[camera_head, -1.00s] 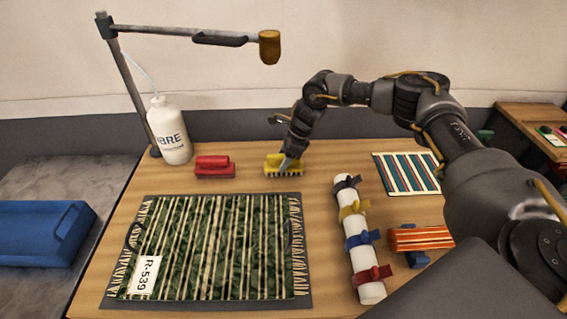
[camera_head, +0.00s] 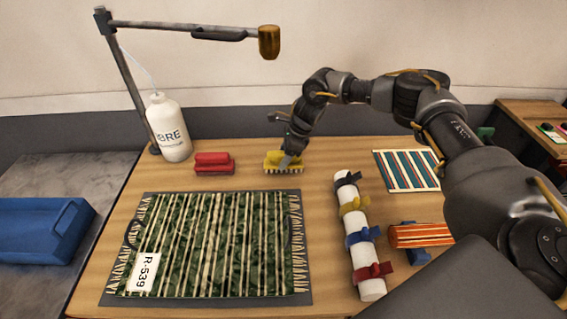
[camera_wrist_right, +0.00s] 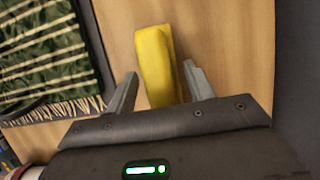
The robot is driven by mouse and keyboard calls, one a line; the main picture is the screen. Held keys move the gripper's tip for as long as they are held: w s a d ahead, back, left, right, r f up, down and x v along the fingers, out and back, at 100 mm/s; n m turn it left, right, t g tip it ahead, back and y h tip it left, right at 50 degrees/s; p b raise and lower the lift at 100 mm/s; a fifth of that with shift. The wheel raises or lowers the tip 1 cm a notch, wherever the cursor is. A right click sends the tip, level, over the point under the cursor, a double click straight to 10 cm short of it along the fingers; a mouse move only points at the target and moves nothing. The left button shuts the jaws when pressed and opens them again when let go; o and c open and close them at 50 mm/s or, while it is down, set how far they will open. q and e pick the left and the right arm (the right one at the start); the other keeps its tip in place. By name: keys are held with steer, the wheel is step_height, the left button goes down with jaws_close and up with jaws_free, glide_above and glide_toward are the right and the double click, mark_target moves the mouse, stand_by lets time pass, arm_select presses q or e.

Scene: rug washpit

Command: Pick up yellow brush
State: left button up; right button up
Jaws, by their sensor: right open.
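The yellow brush (camera_head: 271,162) lies on the table behind the right end of the green striped rug. In the right wrist view the yellow brush (camera_wrist_right: 155,62) shows as a long yellow bar. My right gripper (camera_head: 287,163) is down at the brush and hides part of it. In the wrist view the right gripper (camera_wrist_right: 160,82) is open, with one finger on each side of the brush; a gap shows on the left, and the right finger is close to it. I cannot tell whether it touches. My left gripper is not in view.
A red brush (camera_head: 214,164) and a white bottle (camera_head: 170,130) stand to the left. The green rug (camera_head: 215,245) lies in front. A white roll with coloured straps (camera_head: 366,280) and a striped mat (camera_head: 407,170) are on the right. A lamp arm (camera_head: 185,28) reaches overhead.

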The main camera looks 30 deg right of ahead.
steer(key=c, duration=0.9)
steer(key=shift+o, duration=0.2)
steer(key=shift+r, duration=0.1)
steer(key=shift+r+p, duration=0.2)
steer(key=shift+p, duration=0.15)
steer(key=shift+r, duration=0.1)
step_height(320, 180, up, 3)
steer(key=b, duration=0.2)
steer(key=shift+b, duration=0.3)
steer(key=s+a+r+b, duration=0.4)
steer(key=s+a+r, duration=0.5)
steer(key=a, duration=0.1)
steer(key=shift+s+r, duration=0.3)
steer(key=shift+r, duration=0.05)
